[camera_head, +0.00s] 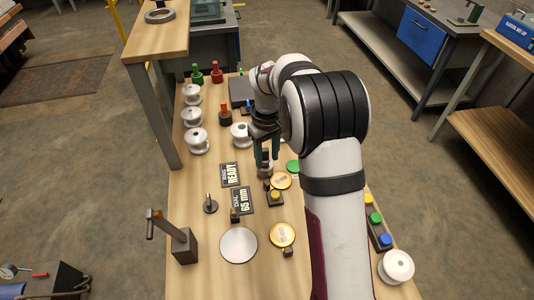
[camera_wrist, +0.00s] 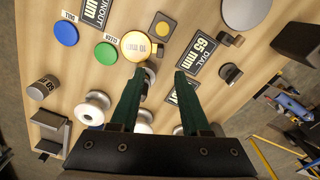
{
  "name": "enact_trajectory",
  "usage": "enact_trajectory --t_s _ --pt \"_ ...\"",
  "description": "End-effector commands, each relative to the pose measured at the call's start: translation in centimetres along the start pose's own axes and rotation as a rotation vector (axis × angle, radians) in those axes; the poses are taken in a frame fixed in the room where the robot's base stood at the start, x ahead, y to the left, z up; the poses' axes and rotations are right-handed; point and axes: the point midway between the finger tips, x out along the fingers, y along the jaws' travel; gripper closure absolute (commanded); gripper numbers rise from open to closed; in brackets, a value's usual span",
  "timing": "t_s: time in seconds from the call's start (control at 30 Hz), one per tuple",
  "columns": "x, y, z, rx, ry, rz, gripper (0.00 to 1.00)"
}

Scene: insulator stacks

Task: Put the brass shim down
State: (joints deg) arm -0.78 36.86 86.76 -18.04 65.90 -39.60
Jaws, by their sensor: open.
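Two flat gold discs lie on the wooden bench; I cannot tell which, if either, is the brass shim. One gold disc (camera_head: 281,180) is just right of and nearer than my gripper (camera_head: 266,158); the other gold disc (camera_head: 282,234) is nearer the front. A gold disc marked 10 mm (camera_wrist: 136,46) also shows in the wrist view, beyond the left fingertip. My gripper's green fingers are apart, pointing down, with nothing clamped between them (camera_wrist: 162,72). A small pale-and-dark piece (camera_wrist: 149,76) stands partly hidden beside the left finger.
White insulators (camera_head: 197,140) line the bench's left side. Dark signs (camera_head: 243,200), a grey disc (camera_head: 239,245), a green disc (camera_head: 293,166) and a block with a yellow top (camera_head: 275,198) surround the gripper. A lever stand (camera_head: 184,245) rises at front left. Bare wood lies left of the signs.

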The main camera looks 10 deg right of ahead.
Motion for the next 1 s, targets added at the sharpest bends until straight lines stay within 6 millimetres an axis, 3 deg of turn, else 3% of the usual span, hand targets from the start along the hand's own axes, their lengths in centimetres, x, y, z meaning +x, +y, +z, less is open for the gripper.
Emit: enact_trajectory --t_s 0.27,0.37,0.5,0.6,0.7,0.8,1.0 --pt "-2.1 -0.3 0.6 0.022 0.003 -0.004 0.53" --pt "-5.7 -2.1 4.3 0.142 0.010 -0.022 0.53" --pt "-10.5 -7.1 14.1 0.436 0.007 -0.076 0.53" --pt "-11.2 -10.7 21.2 0.635 -0.004 -0.116 0.53" --pt "-10.3 -13.4 26.1 0.781 -0.019 -0.146 0.53" --pt "-9.5 -14.8 28.5 0.856 -0.029 -0.160 0.47" --pt "-9.2 -15.1 29.1 0.877 -0.034 -0.165 0.47"
